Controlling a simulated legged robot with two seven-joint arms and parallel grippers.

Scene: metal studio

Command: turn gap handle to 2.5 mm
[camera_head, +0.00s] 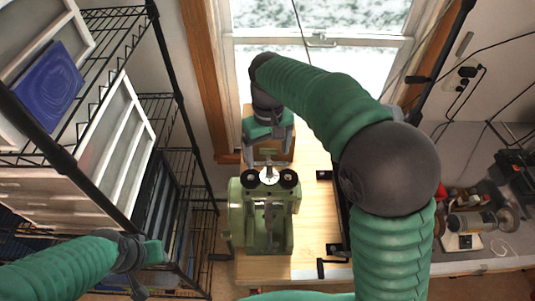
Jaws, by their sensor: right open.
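A green rolling mill (265,225) stands on the wooden bench. On its top are two round black parts, with a pale metal piece (268,175) between them that looks like the gap handle. A crank with a dark grip (221,256) sticks out at the mill's left side. My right gripper (268,158) is open, just behind and above the mill's top; whether it touches the handle I cannot tell. Any gap scale is too small to read. My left gripper (138,285) is at the lower left, away from the mill; its jaws are unclear.
The wooden bench top (310,215) is bare right of the mill, with black fittings along its edge. A black wire rack (165,110) with white frames stands left. A window is behind. A grey counter (470,265) with tools lies right.

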